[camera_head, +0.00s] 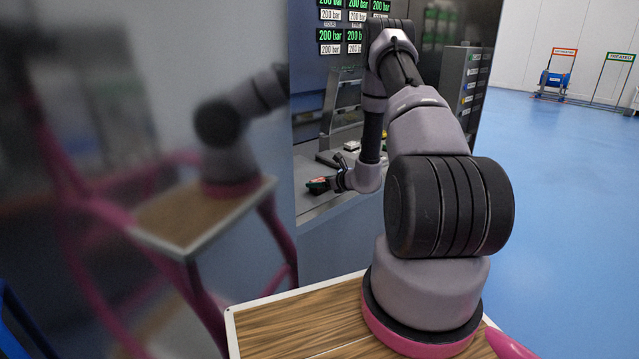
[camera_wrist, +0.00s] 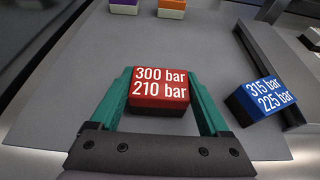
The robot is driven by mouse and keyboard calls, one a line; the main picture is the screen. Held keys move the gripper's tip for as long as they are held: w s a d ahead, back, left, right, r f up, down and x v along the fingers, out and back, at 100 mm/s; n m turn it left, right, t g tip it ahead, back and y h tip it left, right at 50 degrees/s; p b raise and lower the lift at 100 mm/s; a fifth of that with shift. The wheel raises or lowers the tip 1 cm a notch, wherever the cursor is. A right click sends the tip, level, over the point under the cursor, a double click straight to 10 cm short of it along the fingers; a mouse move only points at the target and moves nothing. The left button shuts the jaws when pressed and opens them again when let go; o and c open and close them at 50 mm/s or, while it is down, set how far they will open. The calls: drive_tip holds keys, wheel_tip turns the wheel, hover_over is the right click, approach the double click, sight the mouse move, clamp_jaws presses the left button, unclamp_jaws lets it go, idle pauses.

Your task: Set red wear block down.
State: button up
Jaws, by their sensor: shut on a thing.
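The red wear block (camera_wrist: 160,88) has a dark lower part and is marked "300 bar 210 bar". In the wrist view it sits between the two green fingers of my gripper (camera_wrist: 161,98), which is shut on it. It is over or on a grey surface (camera_wrist: 75,70); I cannot tell whether its underside touches. In the head view my gripper (camera_head: 332,184) is low over the grey counter inside the machine's recess, with a small bit of the red block (camera_head: 318,185) showing at its tip.
A blue block (camera_wrist: 260,100) marked "315 bar 225 bar" lies close to the right finger, by a raised grey ledge (camera_wrist: 262,62). A purple block (camera_wrist: 124,6) and an orange block (camera_wrist: 171,9) stand at the far edge. The surface left of my gripper is clear.

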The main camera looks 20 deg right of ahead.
drive_tip(key=shift+f, duration=0.15)
drive_tip(key=o, duration=1.3)
drive_tip(key=shift+s+d+r, duration=0.15)
drive_tip(key=shift+s+r, duration=0.05)
drive_tip(key=shift+r, duration=0.15)
drive_tip(key=v, duration=1.1)
drive_tip(key=shift+s, duration=0.25)
drive_tip(key=shift+d, duration=0.1)
